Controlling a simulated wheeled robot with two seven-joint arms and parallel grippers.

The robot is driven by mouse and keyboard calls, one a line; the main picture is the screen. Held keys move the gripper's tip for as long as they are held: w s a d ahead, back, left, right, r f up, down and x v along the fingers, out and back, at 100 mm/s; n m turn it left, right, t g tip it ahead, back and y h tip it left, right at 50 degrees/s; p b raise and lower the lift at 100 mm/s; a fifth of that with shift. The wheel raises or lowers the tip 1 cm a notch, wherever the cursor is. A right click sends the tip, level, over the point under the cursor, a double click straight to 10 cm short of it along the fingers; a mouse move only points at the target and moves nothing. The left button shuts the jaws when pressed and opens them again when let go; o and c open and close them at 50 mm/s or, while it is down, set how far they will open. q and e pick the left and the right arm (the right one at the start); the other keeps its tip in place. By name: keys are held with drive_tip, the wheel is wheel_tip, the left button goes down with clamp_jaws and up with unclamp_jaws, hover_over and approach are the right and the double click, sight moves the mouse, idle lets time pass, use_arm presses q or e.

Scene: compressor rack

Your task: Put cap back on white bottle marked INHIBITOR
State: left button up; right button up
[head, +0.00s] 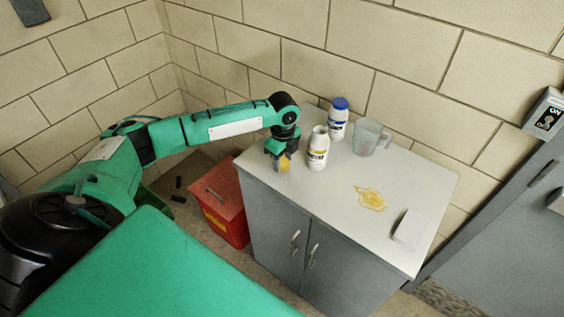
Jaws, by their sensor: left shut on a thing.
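A white bottle (318,149) with a yellow-banded label stands upright and uncapped on the cabinet top; its label is too small to read surely. My left gripper (283,158) is just left of this bottle, pointing down near the cabinet's left edge. It is shut on a small yellow thing (285,164), which looks like a cap and is partly hidden by the fingers. A second white bottle (338,124) with a blue cap and blue label stands behind the open one. My right gripper is not in view.
A clear jug (370,138) stands right of the bottles. A yellow puddle (371,198) lies mid-top, and a white block-like thing (408,228) sits near the right front. A red bin (222,200) is on the floor left of the cabinet (275,228). A wall runs behind.

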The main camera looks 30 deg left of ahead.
sight(284, 164)
use_arm(q)
drive_tip(key=shift+r, duration=0.1)
wheel_tip(284, 164, up, 20)
drive_tip(key=b, duration=0.3)
idle(0.4)
drive_tip(key=s+d+f+n, duration=1.3)
drive_tip(key=d+n, duration=0.1)
drive_tip(key=n, duration=0.4)
drive_tip(key=shift+s+d+f+n, duration=0.2)
drive_tip(key=shift+d+f+n, duration=0.1)
drive_tip(key=shift+d+n, duration=0.1)
